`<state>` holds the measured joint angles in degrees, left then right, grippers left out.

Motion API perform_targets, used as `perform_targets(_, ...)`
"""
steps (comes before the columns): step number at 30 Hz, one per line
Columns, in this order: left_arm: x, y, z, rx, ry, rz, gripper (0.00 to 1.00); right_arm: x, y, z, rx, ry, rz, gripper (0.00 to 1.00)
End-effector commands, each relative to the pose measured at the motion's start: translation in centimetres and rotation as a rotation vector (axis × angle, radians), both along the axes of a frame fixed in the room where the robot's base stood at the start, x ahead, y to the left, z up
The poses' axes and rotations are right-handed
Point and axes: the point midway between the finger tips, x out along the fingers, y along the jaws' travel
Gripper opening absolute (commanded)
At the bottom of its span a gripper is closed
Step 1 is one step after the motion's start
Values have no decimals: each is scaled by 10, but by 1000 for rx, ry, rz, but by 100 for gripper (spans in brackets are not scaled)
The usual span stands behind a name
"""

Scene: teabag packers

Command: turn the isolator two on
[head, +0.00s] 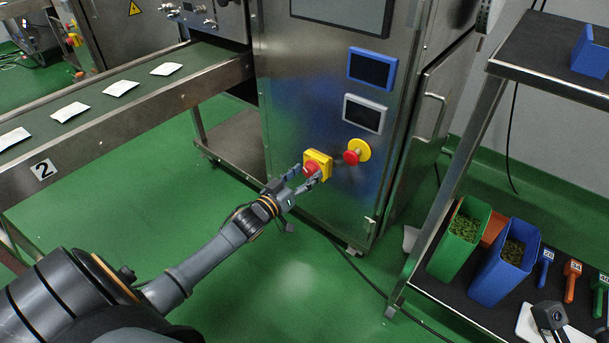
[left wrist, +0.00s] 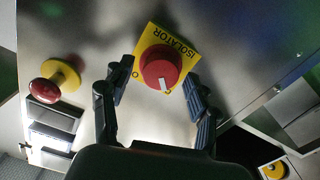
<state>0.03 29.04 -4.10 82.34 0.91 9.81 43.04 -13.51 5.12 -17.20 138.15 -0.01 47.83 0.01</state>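The isolator (head: 317,163) is a red rotary knob on a yellow square plate, mounted low on the front of the steel machine. In the left wrist view the knob (left wrist: 160,68) has a white mark, and its plate reads "ISOLATOR" with an "O" visible at one corner. My left gripper (head: 304,179) is at the isolator. In the left wrist view its open fingers (left wrist: 158,92) stand on either side of the knob, with visible gaps between them and the knob. My right gripper is not clearly identifiable in view.
A red emergency button on a yellow base (head: 355,152) sits right of the isolator. The conveyor (head: 120,95) marked 2 carries white sachets. A shelf rack (head: 455,190) with green and blue bins stands at right. Green floor is clear in front of the machine.

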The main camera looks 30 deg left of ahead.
Motion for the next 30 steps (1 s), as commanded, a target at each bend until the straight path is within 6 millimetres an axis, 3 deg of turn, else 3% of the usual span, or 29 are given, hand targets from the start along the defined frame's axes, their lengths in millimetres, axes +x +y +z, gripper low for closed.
perform_targets(1, 0, 0, 0, 0, 0, 0, 47, 0, 0, 0, 0, 0, 0, 68)
perform_targets(7, 0, 0, 0, 0, 0, 0, 6, 0, 0, 0, 0, 0, 0, 68)
perform_targets(19, 0, 0, 1, 71, -4, 2, 6, -2, -1, 5, 4, 1, 0, 68)
perform_targets(27, 0, -1, 2, 269, -20, 2, 6, -5, -2, -7, 4, 71, 2, 68)
perform_targets(30, 0, -1, 2, 362, -26, 0, 6, -6, -2, -1, 5, 67, 2, 68)
